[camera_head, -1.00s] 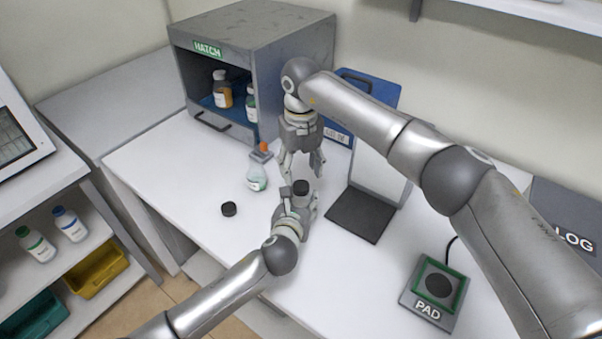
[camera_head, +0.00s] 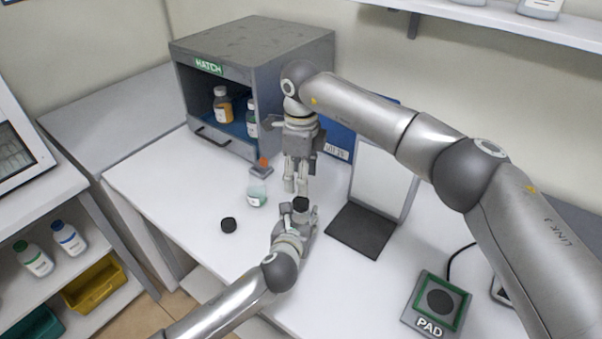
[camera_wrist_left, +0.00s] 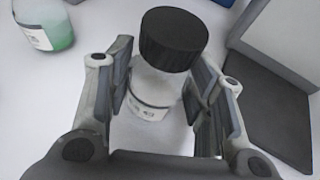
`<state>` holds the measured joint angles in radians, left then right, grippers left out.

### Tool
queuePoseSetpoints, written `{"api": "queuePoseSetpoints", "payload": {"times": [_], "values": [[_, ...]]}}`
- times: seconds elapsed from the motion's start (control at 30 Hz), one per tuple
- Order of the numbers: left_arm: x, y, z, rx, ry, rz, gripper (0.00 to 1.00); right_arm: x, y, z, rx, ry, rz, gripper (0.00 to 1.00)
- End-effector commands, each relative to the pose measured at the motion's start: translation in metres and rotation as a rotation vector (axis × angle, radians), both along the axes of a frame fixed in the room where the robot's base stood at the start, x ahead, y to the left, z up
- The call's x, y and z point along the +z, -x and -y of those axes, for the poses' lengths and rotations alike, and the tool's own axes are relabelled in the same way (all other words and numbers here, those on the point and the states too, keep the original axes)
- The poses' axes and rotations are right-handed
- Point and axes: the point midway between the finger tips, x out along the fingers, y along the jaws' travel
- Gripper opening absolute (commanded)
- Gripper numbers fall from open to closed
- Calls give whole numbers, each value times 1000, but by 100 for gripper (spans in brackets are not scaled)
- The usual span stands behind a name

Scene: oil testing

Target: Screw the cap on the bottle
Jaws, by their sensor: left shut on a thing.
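My left gripper (camera_head: 298,220) is shut on a clear bottle (camera_wrist_left: 152,90) with a white label, its fingers on either side. A black cap (camera_wrist_left: 173,38) sits on the bottle's mouth; it also shows in the head view (camera_head: 300,204). How tightly it is threaded cannot be told. My right gripper (camera_head: 297,184) points down just above the cap. Its fingers look close together and hold nothing visible; its jaw opening is unclear from this side. In the left wrist view no right finger touches the cap.
Another black cap (camera_head: 228,225) lies on the table. The HATCH cabinet (camera_head: 250,50) is behind, with bottles inside. A dark plate (camera_head: 362,230) and the PAD device (camera_head: 437,303) are at right.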

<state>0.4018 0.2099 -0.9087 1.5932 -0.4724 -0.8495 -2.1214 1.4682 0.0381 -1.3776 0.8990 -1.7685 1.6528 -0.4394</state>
Motion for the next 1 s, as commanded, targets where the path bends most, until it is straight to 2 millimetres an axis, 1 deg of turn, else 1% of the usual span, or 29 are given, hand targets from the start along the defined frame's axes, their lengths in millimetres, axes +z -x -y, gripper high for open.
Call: {"api": "queuePoseSetpoints", "payload": {"times": [0.13, 0.43, 0.53, 0.67, 0.9, 1.0], "values": [[-1, 0, 0, 1, -1, -1, 0, 2, 0, 0, 51, 0, 1, 53], [-1, 0, 0, 1, -1, -1, 0, 2, 0, 0, 54, 0, 1, 53], [-1, 0, 0, 1, -1, -1, 0, -2, 0, 0, 54, 0, -1, 53], [-1, 0, 0, 0, 0, -1, 0, -15, 0, 0, 53, -1, -2, 53], [0, 0, 0, 0, 0, -1, 0, -53, 1, 0, 53, 0, -2, 53], [0, 0, 0, 0, 0, -1, 0, -66, 0, 0, 53, 1, -1, 53]]}}
